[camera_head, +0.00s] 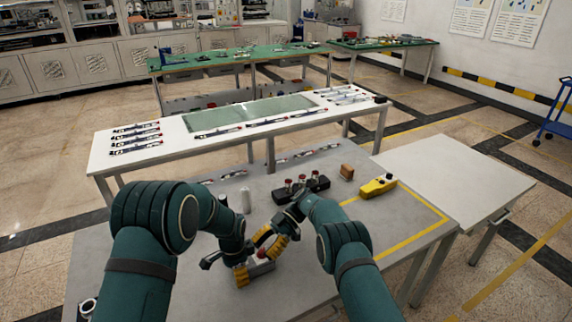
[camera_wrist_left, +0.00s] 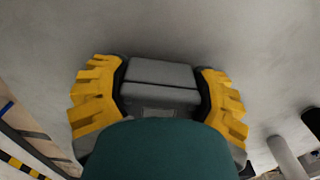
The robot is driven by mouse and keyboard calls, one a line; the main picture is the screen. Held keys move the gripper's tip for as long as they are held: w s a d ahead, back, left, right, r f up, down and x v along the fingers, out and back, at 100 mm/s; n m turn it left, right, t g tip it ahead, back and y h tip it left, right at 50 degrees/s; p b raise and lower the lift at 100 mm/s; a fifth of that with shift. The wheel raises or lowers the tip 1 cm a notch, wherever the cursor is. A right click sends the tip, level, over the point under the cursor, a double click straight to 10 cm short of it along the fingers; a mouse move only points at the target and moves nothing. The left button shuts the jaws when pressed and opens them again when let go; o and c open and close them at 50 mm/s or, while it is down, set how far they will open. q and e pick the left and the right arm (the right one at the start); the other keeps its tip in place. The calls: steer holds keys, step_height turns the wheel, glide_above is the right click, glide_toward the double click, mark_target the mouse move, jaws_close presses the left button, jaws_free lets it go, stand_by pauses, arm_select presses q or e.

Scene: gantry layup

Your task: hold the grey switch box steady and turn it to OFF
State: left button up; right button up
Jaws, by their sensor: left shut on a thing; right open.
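The grey switch box (camera_head: 262,269) is on the grey table in front of me, partly hidden by my grippers. Something reddish shows on its top; which way the switch points is too small to tell. My left gripper (camera_head: 246,271) is shut on the box. In the left wrist view the yellow fingers of my left gripper (camera_wrist_left: 160,82) sit on both sides of the grey box (camera_wrist_left: 162,74). My right gripper (camera_head: 271,242) is open, just above and behind the box; I cannot tell whether it touches it.
On the grey table (camera_head: 310,285), a black holder with red-topped items (camera_head: 300,190), a brown block (camera_head: 347,172) and a yellow box (camera_head: 378,186) stand further back. A pale cylinder (camera_head: 246,200) stands behind my left gripper. A white table (camera_head: 455,172) adjoins at right.

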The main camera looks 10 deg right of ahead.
steer(key=shift+s+r+m+t, duration=0.1)
steer(key=shift+m+t, duration=0.2)
steer(key=shift+s+m+t+y, duration=0.1)
steer(key=shift+m+t+y, duration=0.7)
steer(key=shift+m+t, duration=0.45)
steer(key=shift+d, duration=0.15)
steer(key=v, duration=1.1)
steer(key=w+a+r+m+t, duration=0.2)
steer(key=w+m+t, duration=0.1)
steer(key=w+t, duration=0.25)
steer(key=w+a+r+m+t, duration=0.2)
steer(key=w+t, duration=0.2)
steer(key=w, duration=0.2)
steer(key=w+d+r+m+t+h, duration=0.2)
steer(key=w+m+t+h, duration=0.1)
steer(key=w+m+t, duration=0.1)
steer(key=w+d+r+m+t+h, duration=0.2)
steer(key=w+m+t+h, duration=0.1)
steer(key=w+m, duration=0.3)
steer(key=shift+w+d+m+t+h, duration=0.2)
steer(key=shift+d+m+t+h, duration=0.15)
steer(key=shift+t, duration=0.25)
steer(key=shift+r, duration=0.1)
